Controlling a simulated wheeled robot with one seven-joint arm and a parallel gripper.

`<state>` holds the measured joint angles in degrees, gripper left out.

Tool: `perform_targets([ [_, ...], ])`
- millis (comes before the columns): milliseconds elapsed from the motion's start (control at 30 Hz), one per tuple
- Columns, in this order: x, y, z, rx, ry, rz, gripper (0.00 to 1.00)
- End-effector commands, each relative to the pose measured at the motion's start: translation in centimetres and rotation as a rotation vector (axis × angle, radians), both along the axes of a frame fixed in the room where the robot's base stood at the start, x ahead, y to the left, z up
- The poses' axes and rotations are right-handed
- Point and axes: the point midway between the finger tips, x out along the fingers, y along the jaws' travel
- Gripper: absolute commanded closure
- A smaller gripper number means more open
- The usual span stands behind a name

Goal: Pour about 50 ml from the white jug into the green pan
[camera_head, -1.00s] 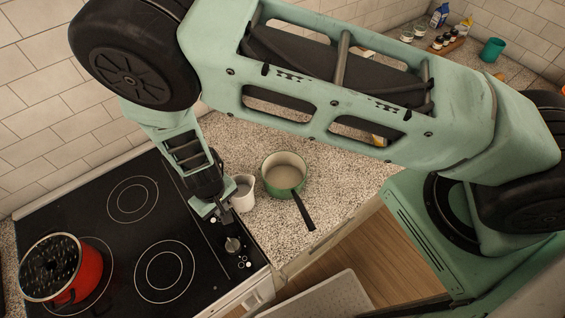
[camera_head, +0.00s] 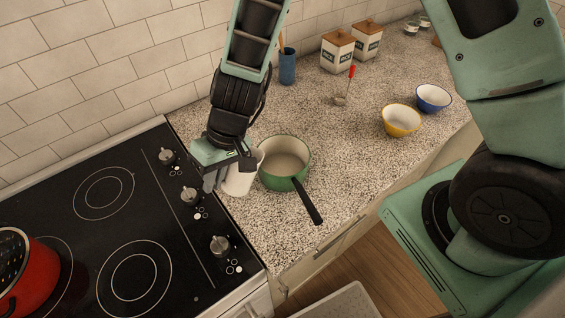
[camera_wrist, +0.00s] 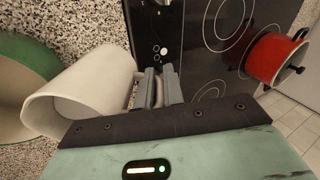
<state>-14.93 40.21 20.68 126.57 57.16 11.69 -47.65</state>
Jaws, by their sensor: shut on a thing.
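The white jug (camera_head: 238,180) is just left of the green pan (camera_head: 297,178) in the head view, its top close to the pan's rim. The jug looks slightly tilted toward the pan; its mouth is partly hidden by my gripper. My gripper (camera_head: 216,178) is shut on the jug's handle, at the jug's left side. In the wrist view, the gripper fingers (camera_wrist: 158,88) close on the handle, and the jug (camera_wrist: 85,88) has its mouth toward the pan (camera_wrist: 22,62). The pan stands on the speckled counter, handle toward the front. No pouring stream shows; liquid levels are unclear.
The black cooktop (camera_head: 120,220) with a red pot (camera_head: 38,275) lies to the left. A yellow bowl (camera_head: 401,121), a blue bowl (camera_head: 433,98), canisters (camera_head: 337,52) and a blue utensil cup (camera_head: 287,67) stand farther back.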

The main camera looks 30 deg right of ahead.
Motion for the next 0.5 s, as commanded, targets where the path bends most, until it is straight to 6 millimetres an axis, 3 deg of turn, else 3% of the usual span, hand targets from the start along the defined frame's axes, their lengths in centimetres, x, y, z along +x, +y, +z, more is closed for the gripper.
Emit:
perform_targets([
  [67,0.5,-0.9,-0.2,0.061,0.005,-0.01,1.0],
  [100,0.5,-1.2,1.2,0.091,0.011,-0.01,1.0],
  [267,0.6,-2.4,4.2,0.204,0.033,-0.007,1.0],
  [500,0.5,-2.5,4.0,0.238,0.045,-0.002,1.0],
])
